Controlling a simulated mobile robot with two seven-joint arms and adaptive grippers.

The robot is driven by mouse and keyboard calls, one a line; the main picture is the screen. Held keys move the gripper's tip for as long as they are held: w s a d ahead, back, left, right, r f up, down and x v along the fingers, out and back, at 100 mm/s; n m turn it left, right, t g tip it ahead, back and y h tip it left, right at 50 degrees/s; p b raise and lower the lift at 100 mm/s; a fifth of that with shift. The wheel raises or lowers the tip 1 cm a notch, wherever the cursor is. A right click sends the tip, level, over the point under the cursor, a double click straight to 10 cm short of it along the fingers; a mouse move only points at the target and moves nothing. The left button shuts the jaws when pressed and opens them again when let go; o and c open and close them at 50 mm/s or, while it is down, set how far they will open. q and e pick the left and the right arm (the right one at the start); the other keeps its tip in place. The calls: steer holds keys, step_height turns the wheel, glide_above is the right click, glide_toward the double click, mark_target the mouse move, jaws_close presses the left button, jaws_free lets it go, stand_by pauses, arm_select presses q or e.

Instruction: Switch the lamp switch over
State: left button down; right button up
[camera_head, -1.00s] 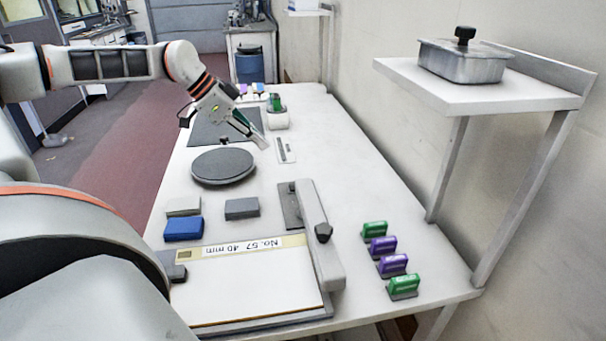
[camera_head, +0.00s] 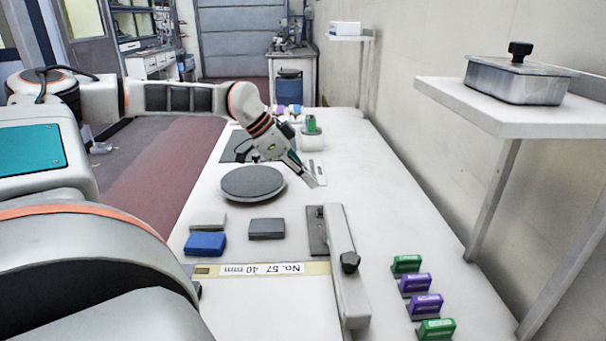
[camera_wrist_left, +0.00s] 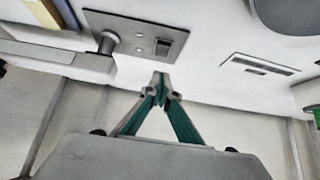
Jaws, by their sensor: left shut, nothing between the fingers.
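A grey plate (camera_wrist_left: 125,35) with a small dark rocker, the lamp switch (camera_wrist_left: 163,46), shows at the top of the left wrist view. In the head view the plate (camera_head: 316,238) lies on the bench, partly covered by a white bar. Which way the rocker is tipped is too small to tell. My left gripper (camera_head: 313,184) is shut and empty, pointing down above the bench, beyond the plate and right of a dark round disc. In the left wrist view its fingertips (camera_wrist_left: 161,80) appear just below the rocker, apart from it. My right gripper is not in view.
The dark disc (camera_head: 252,183), a grey block (camera_head: 267,229) and a blue block (camera_head: 205,244) lie left. Several stamps (camera_head: 415,284) stand right. A shelf (camera_head: 480,105) overhangs the right side.

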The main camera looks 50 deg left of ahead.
arm_select(q)
steer(key=x, duration=0.2)
steer(key=b+x, duration=0.1)
steer(key=x, duration=0.1)
steer(key=shift+s+a+f, duration=0.1)
steer(key=shift+a+f, duration=0.05)
steer(key=shift+f, duration=0.95)
steer(key=shift+s+a+f, duration=0.1)
steer(key=shift+f, duration=0.65)
